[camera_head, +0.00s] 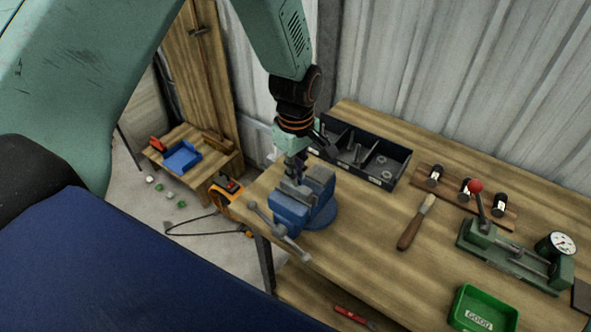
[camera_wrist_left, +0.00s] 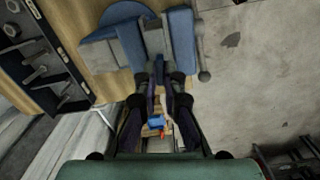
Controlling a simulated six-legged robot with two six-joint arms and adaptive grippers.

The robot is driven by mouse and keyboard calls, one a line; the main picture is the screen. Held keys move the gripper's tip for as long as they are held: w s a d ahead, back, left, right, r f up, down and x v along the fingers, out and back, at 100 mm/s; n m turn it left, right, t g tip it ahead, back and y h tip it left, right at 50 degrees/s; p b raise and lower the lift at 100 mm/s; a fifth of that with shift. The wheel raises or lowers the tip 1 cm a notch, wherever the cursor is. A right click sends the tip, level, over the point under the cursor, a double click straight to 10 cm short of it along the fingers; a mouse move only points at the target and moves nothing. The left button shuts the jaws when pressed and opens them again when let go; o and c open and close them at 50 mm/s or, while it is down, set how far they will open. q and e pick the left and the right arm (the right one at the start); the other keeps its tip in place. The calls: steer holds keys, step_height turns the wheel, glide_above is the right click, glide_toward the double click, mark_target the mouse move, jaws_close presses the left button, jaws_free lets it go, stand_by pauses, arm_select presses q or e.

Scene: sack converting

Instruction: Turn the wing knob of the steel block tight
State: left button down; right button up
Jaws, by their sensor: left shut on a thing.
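A blue bench vise (camera_head: 290,212) stands at the left end of the wooden bench, and the grey steel block (camera_head: 297,188) sits at its jaws. In the left wrist view the vise (camera_wrist_left: 181,40) and the grey block (camera_wrist_left: 153,38) show at the top. My left gripper (camera_head: 293,172) points down right over the block. Its two dark fingers (camera_wrist_left: 160,82) are shut on a small part above the block, which I take to be the wing knob. The fingers hide most of the knob, so its angle cannot be told. My right gripper is not in view.
A black divided bin (camera_head: 365,155) with metal parts stands behind the vise. A wood-handled tool (camera_head: 415,225), a green press with a red knob (camera_head: 490,240) and a green tray (camera_head: 483,310) lie to the right. The vise handle (camera_head: 279,232) sticks out in front.

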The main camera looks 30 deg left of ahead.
arm_select(q)
steer(key=m, duration=0.5)
steer(key=shift+s+f+m, duration=0.15)
steer(key=shift+s+m, duration=0.05)
steer(key=shift+m, duration=0.1)
steer(key=m, duration=1)
steer(key=shift+s+m, duration=0.1)
steer(key=shift+m, duration=0.3)
steer(key=m, duration=0.5)
steer(key=shift+d+f, duration=0.1)
steer(key=shift+m, duration=0.3)
steer(key=c, duration=1.5)
jaws_free()
steer(key=shift+o, duration=0.2)
steer(key=shift+w, duration=0.2)
steer(key=shift+r, duration=0.3)
